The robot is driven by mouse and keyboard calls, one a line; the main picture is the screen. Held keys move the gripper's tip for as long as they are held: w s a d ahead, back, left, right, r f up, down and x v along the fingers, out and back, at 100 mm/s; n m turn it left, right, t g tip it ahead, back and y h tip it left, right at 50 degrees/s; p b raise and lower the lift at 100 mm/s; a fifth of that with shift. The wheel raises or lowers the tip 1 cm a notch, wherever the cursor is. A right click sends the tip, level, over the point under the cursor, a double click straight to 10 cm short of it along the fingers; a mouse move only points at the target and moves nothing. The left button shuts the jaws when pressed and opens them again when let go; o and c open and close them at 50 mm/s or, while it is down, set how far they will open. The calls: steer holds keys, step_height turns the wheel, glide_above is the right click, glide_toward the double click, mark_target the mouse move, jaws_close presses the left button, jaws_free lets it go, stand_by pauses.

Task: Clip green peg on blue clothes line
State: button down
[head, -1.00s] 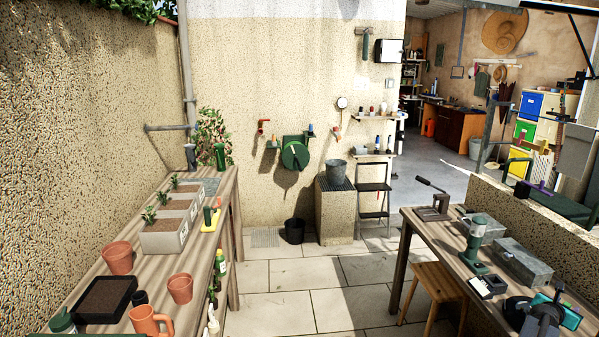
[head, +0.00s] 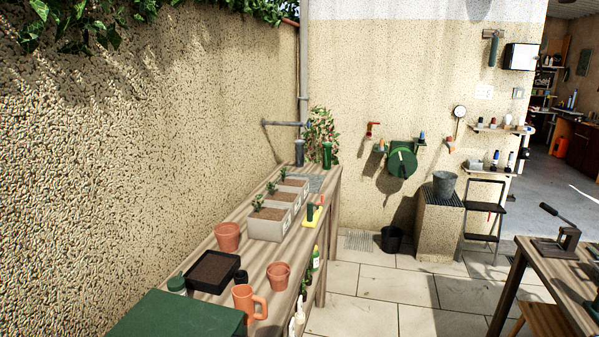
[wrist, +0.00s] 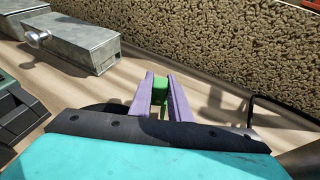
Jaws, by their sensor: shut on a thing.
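My gripper (wrist: 161,79) shows in the wrist view with its two purple fingers shut on the green peg (wrist: 160,92). The peg sits between the fingers near their tips, and its lower part is partly hidden. The fingers are over a brown wooden surface, and I cannot tell how high above it. My gripper does not show in the head view. I make out no blue clothes line in either view.
In the wrist view a grey metal box (wrist: 75,42) lies at upper left, before a rough wall (wrist: 215,35). In the head view, a bench (head: 325,200) holds planters (head: 268,229) and pots (head: 228,237). Paved floor (head: 400,290) lies open between benches.

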steer(key=shift+r+p, duration=1.4)
steer(key=shift+r, duration=0.05)
